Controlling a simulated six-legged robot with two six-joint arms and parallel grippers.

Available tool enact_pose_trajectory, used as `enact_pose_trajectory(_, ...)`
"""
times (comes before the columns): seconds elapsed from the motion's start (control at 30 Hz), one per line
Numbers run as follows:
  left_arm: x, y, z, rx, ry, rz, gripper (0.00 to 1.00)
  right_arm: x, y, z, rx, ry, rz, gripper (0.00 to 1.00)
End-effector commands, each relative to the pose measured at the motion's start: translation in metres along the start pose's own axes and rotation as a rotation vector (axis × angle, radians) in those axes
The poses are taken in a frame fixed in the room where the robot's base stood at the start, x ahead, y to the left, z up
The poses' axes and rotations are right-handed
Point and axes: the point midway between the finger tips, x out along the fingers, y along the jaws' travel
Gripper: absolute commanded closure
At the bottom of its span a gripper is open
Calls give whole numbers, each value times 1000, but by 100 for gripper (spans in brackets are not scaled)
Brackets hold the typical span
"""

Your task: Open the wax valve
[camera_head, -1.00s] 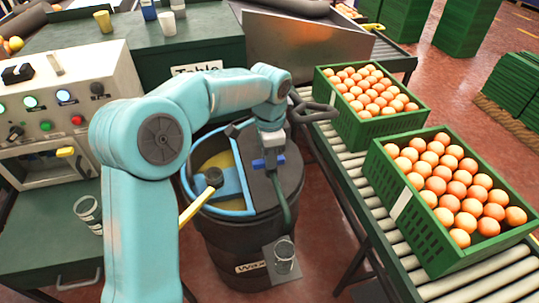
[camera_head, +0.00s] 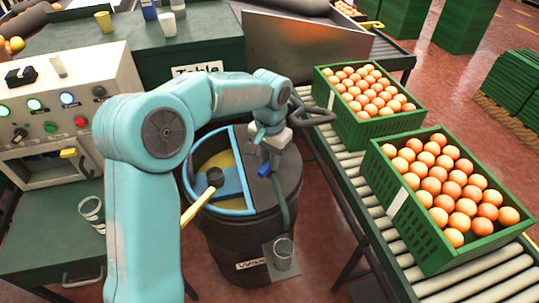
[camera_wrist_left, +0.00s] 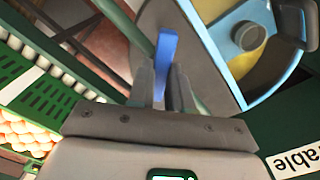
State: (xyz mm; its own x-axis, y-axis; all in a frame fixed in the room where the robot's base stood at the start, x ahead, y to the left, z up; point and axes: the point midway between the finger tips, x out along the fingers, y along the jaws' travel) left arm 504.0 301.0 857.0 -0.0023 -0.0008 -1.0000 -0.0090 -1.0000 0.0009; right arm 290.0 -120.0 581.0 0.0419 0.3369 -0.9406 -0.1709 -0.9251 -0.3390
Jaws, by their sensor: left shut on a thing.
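The dark wax drum (camera_head: 225,240) stands upright in the middle of the head view, with a blue-rimmed opening onto yellow wax (camera_head: 215,160). The blue wax valve handle (camera_head: 264,169) is on the right part of its lid. It also shows in the left wrist view (camera_wrist_left: 167,48), between the fingers. My left gripper (camera_head: 268,150) reaches down over the lid and is shut on this handle. A green pipe (camera_head: 280,195) runs down the drum's side from near the valve. A clear glass (camera_head: 283,250) stands on a small shelf below. My right gripper is not in view.
A control panel (camera_head: 62,95) with lit buttons is at the left, above another glass (camera_head: 91,210). A green table (camera_head: 205,45) stands behind.

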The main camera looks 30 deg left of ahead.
Motion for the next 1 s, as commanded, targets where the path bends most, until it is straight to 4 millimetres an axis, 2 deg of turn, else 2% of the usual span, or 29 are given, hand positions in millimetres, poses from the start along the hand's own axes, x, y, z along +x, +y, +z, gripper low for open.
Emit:
enact_pose_trajectory(0.6, -2, 2, -2, -571, 8, 1, 100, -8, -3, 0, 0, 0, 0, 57)
enact_pose_trajectory(1.0, -3, 3, -3, -817, 10, 1, 100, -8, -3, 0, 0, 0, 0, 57)
